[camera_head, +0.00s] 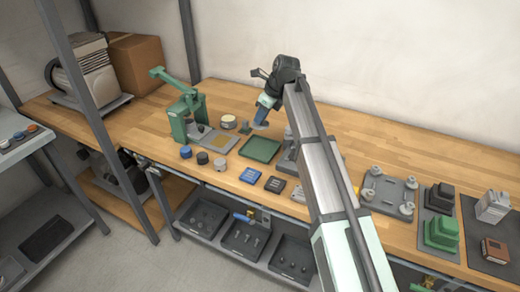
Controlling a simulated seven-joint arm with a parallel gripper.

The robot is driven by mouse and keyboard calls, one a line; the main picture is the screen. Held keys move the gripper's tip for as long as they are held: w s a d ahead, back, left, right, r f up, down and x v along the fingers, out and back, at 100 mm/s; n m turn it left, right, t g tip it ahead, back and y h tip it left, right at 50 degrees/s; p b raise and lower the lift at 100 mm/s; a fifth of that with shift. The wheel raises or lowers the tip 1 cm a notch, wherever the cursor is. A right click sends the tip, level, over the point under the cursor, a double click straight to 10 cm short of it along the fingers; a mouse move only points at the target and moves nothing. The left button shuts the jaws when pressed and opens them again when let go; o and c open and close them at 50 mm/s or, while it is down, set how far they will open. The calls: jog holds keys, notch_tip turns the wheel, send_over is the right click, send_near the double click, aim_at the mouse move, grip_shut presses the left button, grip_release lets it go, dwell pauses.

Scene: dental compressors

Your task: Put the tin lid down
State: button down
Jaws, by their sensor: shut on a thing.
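My gripper (264,112) is over the wooden workbench (330,125), just beyond the green tray (260,148). It is shut on a small grey, flat piece at its tip, which looks like the tin lid (260,124). The lid is small in view, and I cannot tell whether it touches the bench. A round cream-topped tin (229,121) stands to the left of my gripper. A small dark green piece (244,128) sits between them.
A green lever press (186,112) stands at left. My arm hides part of the bench. Grey fixtures (388,192) and green blocks (441,230) stand at right. The bench behind my gripper is clear.

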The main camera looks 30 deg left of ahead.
jog(key=shift+s+d+f, duration=0.1)
jog(key=shift+s+d, duration=0.1)
jog(key=shift+s, duration=0.2)
jog(key=shift+f+n, duration=0.3)
jog(key=shift+f, duration=4.7)
jog(key=shift+f, duration=0.15)
jog(key=c, duration=1)
grip_release()
jog(key=v, duration=1.2)
jog(key=shift+w+a, duration=0.1)
jog(key=shift+w, duration=0.05)
jog(key=shift+a, duration=0.1)
